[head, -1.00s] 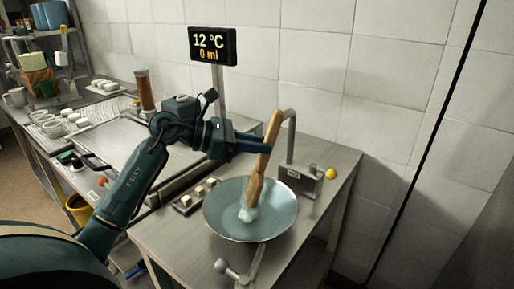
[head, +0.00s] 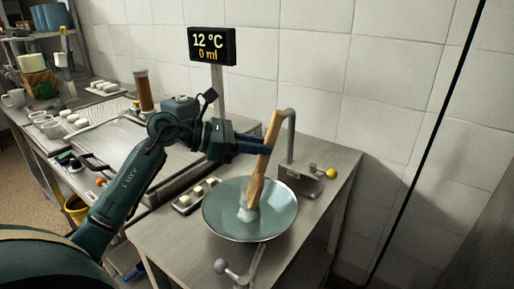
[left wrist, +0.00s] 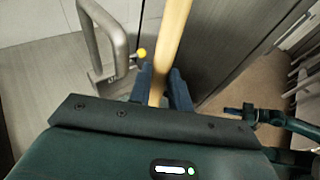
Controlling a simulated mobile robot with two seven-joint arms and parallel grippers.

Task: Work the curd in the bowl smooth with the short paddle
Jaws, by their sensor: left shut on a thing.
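A wooden paddle (head: 257,189) stands nearly upright, tilted a little, with its lower end in a wide shallow bowl (head: 284,214). My left gripper (head: 267,147) is shut on the paddle's handle, well above the bowl. In the left wrist view the handle (left wrist: 172,40) runs up between the two fingers (left wrist: 160,92). A small pale lump of curd (head: 248,215) lies in the bowl at the paddle's lower end, partly hidden by it. The bowl is otherwise bare and bluish.
A bent tap (head: 289,135) with a box and a yellow knob (head: 330,173) stands right behind the bowl. A small tray of white cubes (head: 196,195) lies left of the bowl. A display (head: 211,46) reads 12 °C, 0 ml. A round-ended lever (head: 221,266) stands in front.

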